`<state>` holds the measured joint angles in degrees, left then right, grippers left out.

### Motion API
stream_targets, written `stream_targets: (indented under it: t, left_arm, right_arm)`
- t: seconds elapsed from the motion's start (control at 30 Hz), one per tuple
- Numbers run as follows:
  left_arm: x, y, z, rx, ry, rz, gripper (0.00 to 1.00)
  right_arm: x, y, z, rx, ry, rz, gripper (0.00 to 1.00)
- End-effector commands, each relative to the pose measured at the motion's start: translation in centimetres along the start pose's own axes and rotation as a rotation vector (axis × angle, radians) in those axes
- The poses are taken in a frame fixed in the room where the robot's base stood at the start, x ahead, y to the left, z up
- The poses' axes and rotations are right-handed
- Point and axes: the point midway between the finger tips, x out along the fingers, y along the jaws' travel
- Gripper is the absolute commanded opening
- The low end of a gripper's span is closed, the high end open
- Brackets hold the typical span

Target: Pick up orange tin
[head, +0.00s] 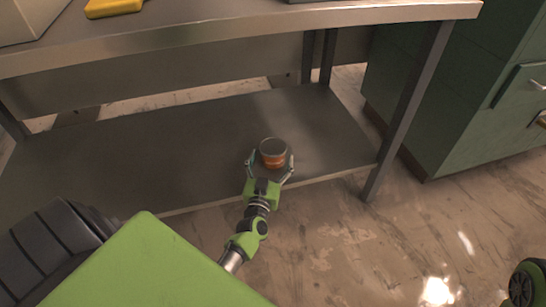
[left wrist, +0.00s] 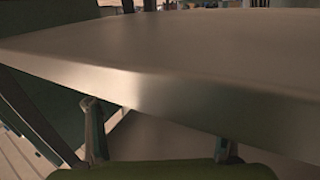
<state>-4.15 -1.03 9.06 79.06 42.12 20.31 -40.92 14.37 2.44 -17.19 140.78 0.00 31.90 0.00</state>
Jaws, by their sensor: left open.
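The orange tin (head: 272,160), a short can with a grey top and an orange band, stands upright on the lower shelf (head: 190,150) of the metal table, near its front edge. My left gripper (head: 270,165) is open, with one finger on each side of the tin in the head view; I cannot tell whether they touch it. In the left wrist view, the two spread fingers of my left gripper (left wrist: 160,140) show below a broad metal edge, and the tin is not visible there. My right gripper is not in view.
The tabletop (head: 250,22) overhangs the shelf. A yellow object (head: 113,7) lies on it at the upper left. A table leg (head: 408,110) stands right of the tin, with a green cabinet (head: 480,100) beyond. The shelf left of the tin is clear.

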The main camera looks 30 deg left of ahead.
Motion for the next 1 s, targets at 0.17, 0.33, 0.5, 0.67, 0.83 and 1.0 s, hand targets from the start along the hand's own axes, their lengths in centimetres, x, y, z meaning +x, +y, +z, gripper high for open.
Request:
stream_targets:
  t: [0.17,0.33,0.5,0.67,0.83,1.0]
  left_arm:
    - [2.2,-0.1,0.3,-0.001,0.001,0.001,0.76]
    - [2.8,-0.1,0.1,0.0,-0.001,0.001,0.76]
    - [2.7,-0.1,0.1,0.0,-0.001,0.001,0.73]
    - [2.7,-0.1,0.1,0.0,-0.001,0.001,0.33]
    - [2.7,-0.1,0.1,0.0,0.0,0.001,0.32]
    - [2.7,-0.1,0.0,0.0,0.0,0.001,0.32]
  right_arm:
    - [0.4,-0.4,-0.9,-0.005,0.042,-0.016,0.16]
    - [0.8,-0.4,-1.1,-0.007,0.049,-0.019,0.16]
    - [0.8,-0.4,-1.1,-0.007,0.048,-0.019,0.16]
    - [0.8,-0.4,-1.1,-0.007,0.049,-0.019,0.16]
    - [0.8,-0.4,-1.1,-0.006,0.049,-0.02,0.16]
    - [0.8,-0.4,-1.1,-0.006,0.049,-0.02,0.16]
